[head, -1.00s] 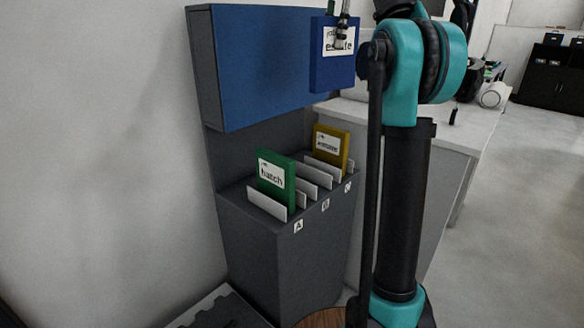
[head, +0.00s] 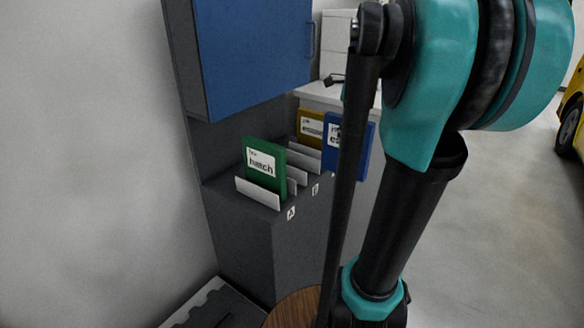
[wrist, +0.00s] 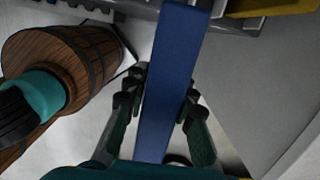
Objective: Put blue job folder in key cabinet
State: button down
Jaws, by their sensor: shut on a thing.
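The blue job folder (head: 362,150) with a white label hangs upright in the head view, in front of the right part of the rack and partly hidden by my arm. In the wrist view my gripper (wrist: 165,88) is shut on the blue folder (wrist: 168,70), with one finger on each side of it. The key cabinet (head: 250,60) is the blue-fronted box on the wall at upper left. Its door looks closed, with a handle at its right edge. The folder is to the right of the cabinet and lower in the picture.
Below the cabinet stands a grey sorter (head: 240,225) with white dividers and letter tags. It holds a green folder (head: 262,165) and a yellow folder (head: 311,125). A pale counter is behind. A round wooden top (head: 295,308) is at the bottom. Open floor lies right.

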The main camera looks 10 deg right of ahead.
jog(key=w+a, duration=1.3)
notch_tip(320, 180, down, 7)
jog(key=shift+w+a, duration=0.45)
jog(key=shift+f, duration=0.25)
jog(key=c, duration=1.3)
grip_release()
jog(key=shift+o, duration=0.2)
jog(key=shift+r, duration=0.15)
notch_tip(320, 180, up, 12)
jog(key=s+d, duration=0.1)
jog(key=shift+s, duration=0.1)
